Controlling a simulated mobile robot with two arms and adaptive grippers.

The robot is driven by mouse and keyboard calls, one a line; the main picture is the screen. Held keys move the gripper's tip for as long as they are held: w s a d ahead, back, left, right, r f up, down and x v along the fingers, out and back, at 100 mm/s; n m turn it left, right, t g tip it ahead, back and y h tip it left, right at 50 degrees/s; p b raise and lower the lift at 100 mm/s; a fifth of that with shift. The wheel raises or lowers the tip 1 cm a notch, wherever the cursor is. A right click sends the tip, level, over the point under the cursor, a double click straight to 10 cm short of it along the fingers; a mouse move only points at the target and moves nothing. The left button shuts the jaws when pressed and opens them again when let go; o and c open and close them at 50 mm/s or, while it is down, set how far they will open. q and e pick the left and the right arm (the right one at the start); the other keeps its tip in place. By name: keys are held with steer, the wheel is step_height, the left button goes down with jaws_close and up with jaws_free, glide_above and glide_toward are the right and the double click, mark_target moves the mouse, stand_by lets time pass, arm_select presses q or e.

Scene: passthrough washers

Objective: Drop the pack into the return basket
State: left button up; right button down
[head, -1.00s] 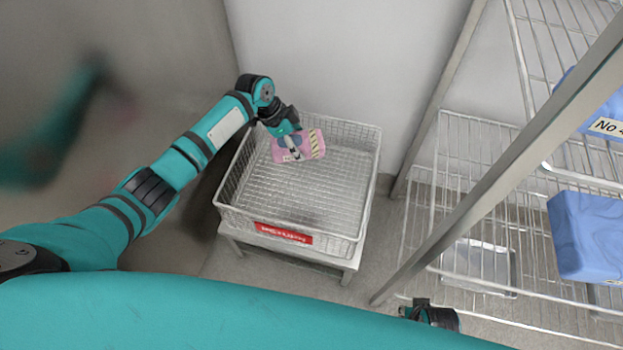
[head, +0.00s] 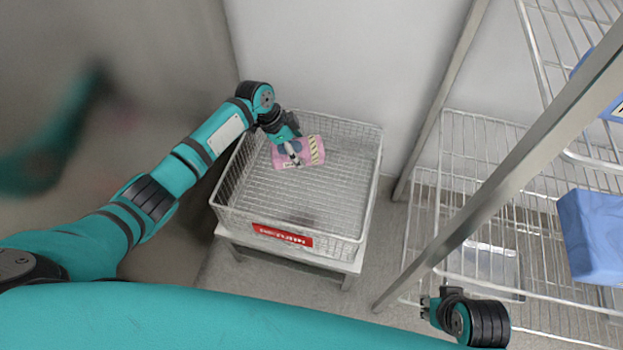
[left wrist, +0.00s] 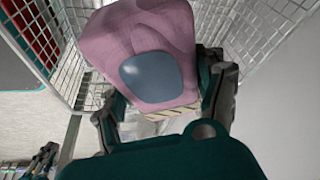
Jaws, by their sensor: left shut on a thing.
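The pink pack (head: 313,157) has a blue-grey patch and a striped yellow edge. My left gripper (head: 291,153) is shut on it over the back left part of the wire return basket (head: 225,190). I cannot tell how far the pack is above the basket floor. In the left wrist view the pack (left wrist: 160,25) sits between the two fingers, with basket mesh (left wrist: 75,75) around it. The basket carries a red label (head: 282,236) on its front. My right gripper (head: 428,306) shows at the lower right, away from the basket; its jaw opening is unclear.
The basket stands on a low metal stand (head: 340,266). A wire shelf rack (head: 480,150) with a slanting metal post (head: 520,165) is on the right, holding blue wrapped packs (head: 595,235). Walls close in behind and at the left. The basket's right half is empty.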

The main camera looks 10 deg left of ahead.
stand_by(0.3)
arm_select(q)
steer(key=o, duration=1.5)
steer(key=v, duration=1.2)
